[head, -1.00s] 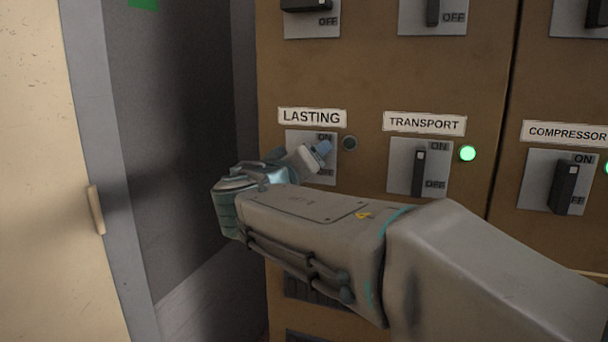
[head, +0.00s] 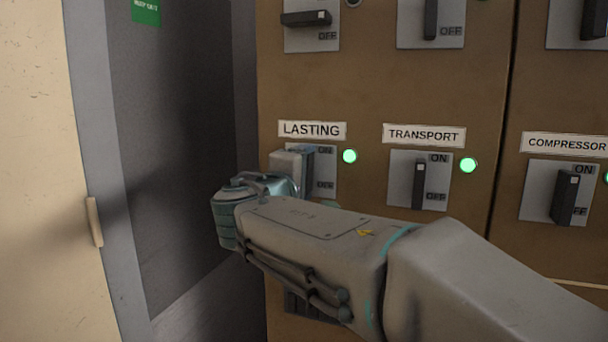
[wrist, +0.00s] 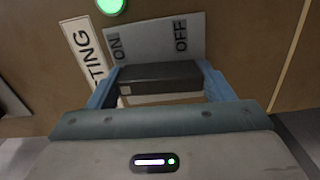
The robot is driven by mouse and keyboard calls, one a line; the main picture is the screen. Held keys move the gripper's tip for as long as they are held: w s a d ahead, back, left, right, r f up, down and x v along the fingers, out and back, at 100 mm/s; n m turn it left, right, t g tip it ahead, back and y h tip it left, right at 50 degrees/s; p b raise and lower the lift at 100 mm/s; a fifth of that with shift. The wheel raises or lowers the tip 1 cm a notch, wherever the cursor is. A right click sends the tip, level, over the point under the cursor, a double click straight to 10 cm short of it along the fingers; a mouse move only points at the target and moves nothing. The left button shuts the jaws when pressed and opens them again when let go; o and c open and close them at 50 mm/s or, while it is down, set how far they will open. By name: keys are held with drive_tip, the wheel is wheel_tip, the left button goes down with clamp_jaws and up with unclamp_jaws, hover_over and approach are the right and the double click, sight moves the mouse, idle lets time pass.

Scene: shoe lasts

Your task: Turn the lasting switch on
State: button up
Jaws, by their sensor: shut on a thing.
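The LASTING switch has a grey plate (head: 325,180) marked ON at the top and OFF at the bottom. Its lamp (head: 349,156) glows green and also shows in the wrist view (wrist: 110,5). My gripper (head: 306,165) is at the plate and hides the handle in the head view. In the wrist view my gripper (wrist: 158,85) is shut on the dark switch handle (wrist: 158,72), with a blue finger at each end of it. The handle lies along the ON–OFF line, its pale mark at the ON side.
The TRANSPORT switch (head: 419,182) is to the right, its handle upright and its lamp (head: 468,165) green. The COMPRESSOR switch (head: 566,195) is farther right. More switches sit above. A tan door (head: 35,150) with a handle stands at the left.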

drive_tip(key=shift+n, duration=0.5)
drive_tip(key=o, duration=1)
drive_tip(key=p+v, duration=0.1)
drive_tip(key=v, duration=1.3)
drive_tip(key=shift+w+d, duration=0.1)
drive_tip(key=shift+d, duration=0.05)
